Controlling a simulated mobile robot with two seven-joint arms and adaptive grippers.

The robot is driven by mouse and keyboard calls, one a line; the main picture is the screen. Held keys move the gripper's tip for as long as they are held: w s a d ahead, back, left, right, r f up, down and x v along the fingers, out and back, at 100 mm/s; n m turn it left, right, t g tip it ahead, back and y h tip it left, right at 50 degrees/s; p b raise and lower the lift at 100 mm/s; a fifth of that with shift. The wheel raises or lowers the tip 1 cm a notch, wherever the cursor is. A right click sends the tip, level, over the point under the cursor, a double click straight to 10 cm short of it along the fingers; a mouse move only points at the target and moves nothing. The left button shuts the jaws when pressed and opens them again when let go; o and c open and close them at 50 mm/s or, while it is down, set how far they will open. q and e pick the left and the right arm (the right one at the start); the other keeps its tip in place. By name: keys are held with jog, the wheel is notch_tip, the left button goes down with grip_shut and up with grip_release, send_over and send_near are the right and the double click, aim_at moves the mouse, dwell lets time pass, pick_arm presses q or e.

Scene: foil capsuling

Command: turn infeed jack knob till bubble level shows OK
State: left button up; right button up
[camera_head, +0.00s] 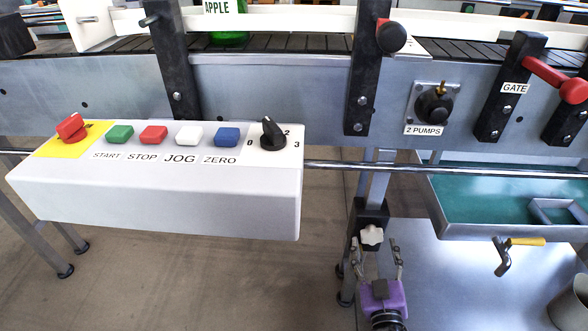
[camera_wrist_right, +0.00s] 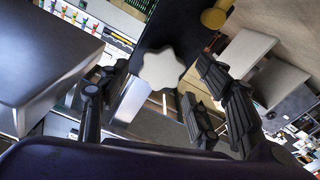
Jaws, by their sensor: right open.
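The jack knob (camera_head: 372,237) is a white lobed knob on a black block (camera_head: 368,216) on the conveyor leg. In the right wrist view the knob (camera_wrist_right: 161,70) shows as a pale star shape in front of the dark block. My right gripper (camera_head: 382,250) is just below the knob in the head view, with its fingers pointing up toward it. Its fingers are spread and empty, and they show on both sides of the knob in the right wrist view (camera_wrist_right: 150,90). I cannot tell whether they touch it. No bubble level can be made out. My left gripper is not in view.
A white control box (camera_head: 160,205) with coloured buttons juts out at the left. A metal rail (camera_head: 330,166) runs above the knob. Open floor lies left of the leg.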

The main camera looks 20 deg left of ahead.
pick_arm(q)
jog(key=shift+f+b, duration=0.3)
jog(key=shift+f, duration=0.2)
pick_arm(e)
jog(key=shift+x, duration=1.5)
jog(key=c, duration=1.1)
jog(key=shift+n, duration=0.7)
jog(key=shift+c, duration=0.2)
jog(key=shift+d, duration=0.1)
jog(key=o, duration=1.1)
jog(key=shift+o, duration=0.2)
jog(key=shift+s, duration=0.1)
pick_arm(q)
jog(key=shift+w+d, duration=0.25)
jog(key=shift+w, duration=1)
pick_arm(e)
send_near(374, 239)
jog(key=v, duration=0.2)
jog(key=shift+s+d, duration=0.2)
jog(key=shift+s, duration=0.15)
